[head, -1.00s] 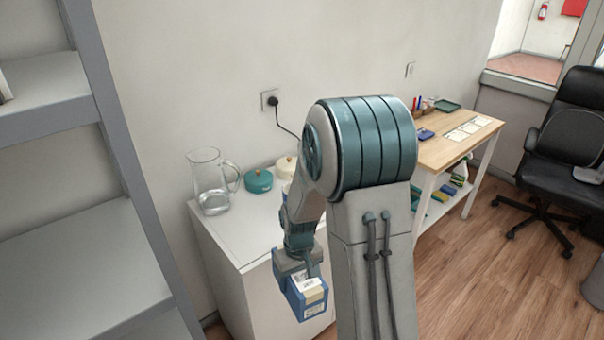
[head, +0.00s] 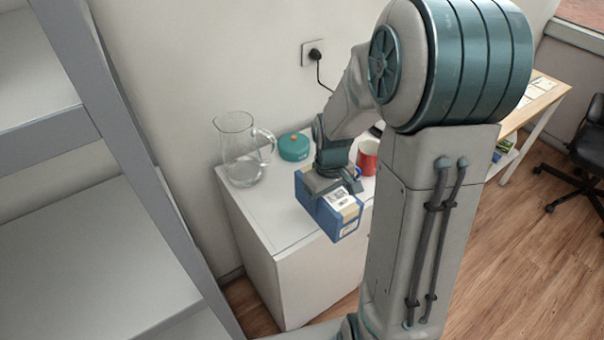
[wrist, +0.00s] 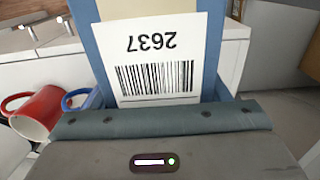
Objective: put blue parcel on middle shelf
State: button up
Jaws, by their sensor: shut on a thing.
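The blue parcel (head: 341,217) is held by my gripper (head: 327,184), which is shut on it. In the head view the parcel is over the front part of the white cabinet top, and I cannot tell if it touches the top. The parcel fills the upper middle of the wrist view (wrist: 213,60), with a white barcode label reading 2637. The shelf unit stands at the left of the head view. One of its grey boards (head: 90,265) shows at the lower left and another (head: 35,90) above it; both visible parts are bare.
On the white cabinet (head: 262,225) stand a glass jug (head: 238,155), a teal lidded pot (head: 294,146) and a red mug (head: 368,157). A blue mug handle (wrist: 75,100) shows in the wrist view. The shelf's grey upright (head: 135,160) stands between the boards and the cabinet.

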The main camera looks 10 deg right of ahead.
jog(key=w+a+p, duration=0.3)
jog(key=w+a, duration=0.2)
jog(key=w, duration=0.7)
jog(key=f, duration=0.2)
jog(key=f+p, duration=0.1)
jog(key=f, duration=0.3)
jog(key=shift+w+d+f, duration=0.15)
jog(key=shift+d, duration=0.1)
jog(key=shift+w+a+f+p, duration=0.1)
jog(key=shift+w+f+p, duration=0.15)
jog(key=shift+w+p, duration=0.15)
